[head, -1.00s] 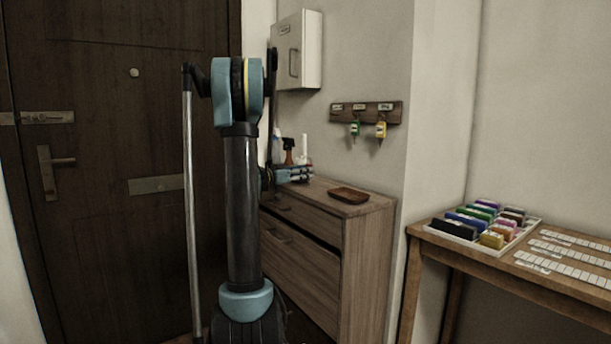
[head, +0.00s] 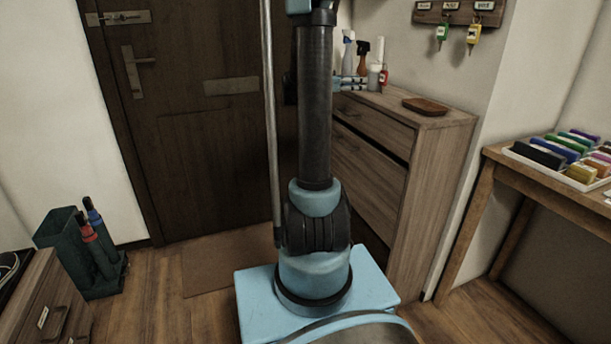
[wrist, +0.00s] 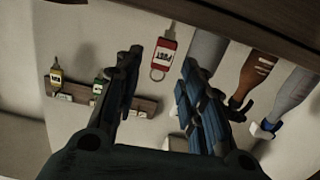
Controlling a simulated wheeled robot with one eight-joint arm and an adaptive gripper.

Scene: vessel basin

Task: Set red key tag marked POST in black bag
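The red key tag (head: 384,76) with a white label stands on the wooden cabinet, beside a white bottle. In the wrist view the red tag (wrist: 164,55) appears upside down, its label reading POST, with its ring below it in the picture. My gripper (wrist: 160,60) is open, and the tag shows in the gap between its fingers, apparently beyond the tips. In the head view my gripper (head: 356,83) is low over the cabinet top, partly hidden by my arm. I cannot make out a black bag for certain; a dark item (head: 12,266) is cut off at the left edge.
Spray bottles (head: 362,57) stand close behind my gripper on the cabinet (head: 440,140). A brown tray (head: 425,106) lies to the right. A key rack (head: 458,14) with green and yellow tags hangs above. A green umbrella stand (head: 75,262) is at left.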

